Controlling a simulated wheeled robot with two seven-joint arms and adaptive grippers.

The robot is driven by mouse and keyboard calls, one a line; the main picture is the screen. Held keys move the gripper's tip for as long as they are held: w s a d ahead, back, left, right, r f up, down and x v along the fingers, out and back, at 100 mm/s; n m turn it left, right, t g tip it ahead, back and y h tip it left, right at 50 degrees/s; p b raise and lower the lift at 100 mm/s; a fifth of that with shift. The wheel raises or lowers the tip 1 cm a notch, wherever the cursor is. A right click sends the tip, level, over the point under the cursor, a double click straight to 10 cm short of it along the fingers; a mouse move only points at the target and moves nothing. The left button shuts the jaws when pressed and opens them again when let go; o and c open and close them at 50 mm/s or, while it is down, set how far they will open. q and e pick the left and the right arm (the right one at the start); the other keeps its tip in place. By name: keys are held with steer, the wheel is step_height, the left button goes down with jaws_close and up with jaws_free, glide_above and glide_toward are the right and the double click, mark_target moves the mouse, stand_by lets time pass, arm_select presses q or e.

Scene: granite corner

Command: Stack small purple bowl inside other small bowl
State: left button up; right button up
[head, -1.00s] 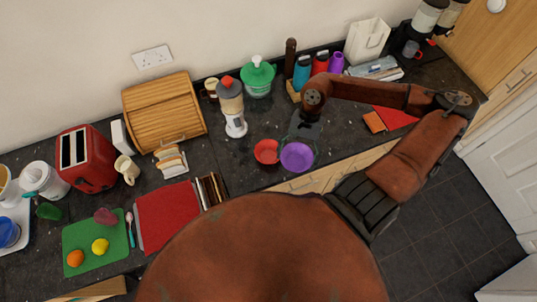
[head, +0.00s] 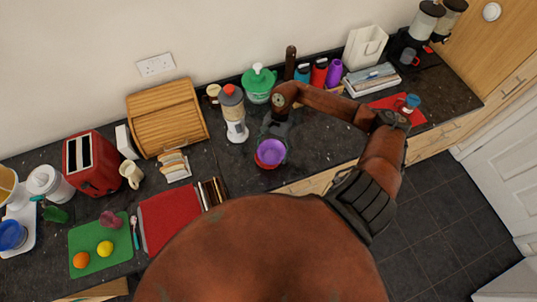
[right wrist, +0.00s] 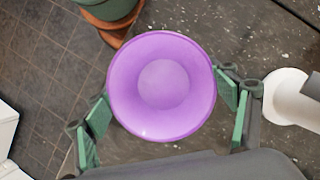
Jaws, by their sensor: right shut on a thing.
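The small purple bowl (head: 271,151) is at the counter's front, right over the small red bowl (head: 260,164). The red bowl shows only as a rim and side below and left of it. I cannot tell whether the purple bowl rests inside or is held just above. My right gripper (head: 272,138) is shut on the purple bowl, reaching in from behind it. In the right wrist view the purple bowl (right wrist: 162,85) faces the camera between the green-padded fingers (right wrist: 163,102), and it hides the red bowl. My left gripper is not in view.
A white blender with a red top (head: 234,115) stands behind and left of the bowls. A green lidded jar (head: 258,85) and several bottles (head: 319,73) stand at the back. The counter front edge is close to the bowls. Free counter lies to their right.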

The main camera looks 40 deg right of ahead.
mark_target(269, 155)
steer(key=shift+w+f, duration=0.5)
steer(key=shift+f, duration=0.1)
step_height(269, 155, down, 3)
steer(key=shift+w+a+r+p, duration=0.1)
steer(key=shift+a+r+p, duration=0.05)
steer(key=shift+p, duration=0.85)
steer(key=shift+c, duration=0.3)
steer(key=shift+s+a+f, duration=0.1)
steer(key=shift+s+f, duration=0.1)
steer(key=shift+f, duration=0.15)
steer(key=shift+c, duration=0.8)
steer(key=shift+f, duration=0.25)
steer(key=shift+c, duration=1.1)
steer(key=o, duration=1.7)
steer(key=shift+f, duration=0.1)
steer(key=shift+c, duration=0.2)
steer(key=shift+o, duration=0.5)
steer(key=shift+w+d, duration=0.25)
steer(key=shift+w, duration=0.1)
steer(key=shift+s, duration=0.1)
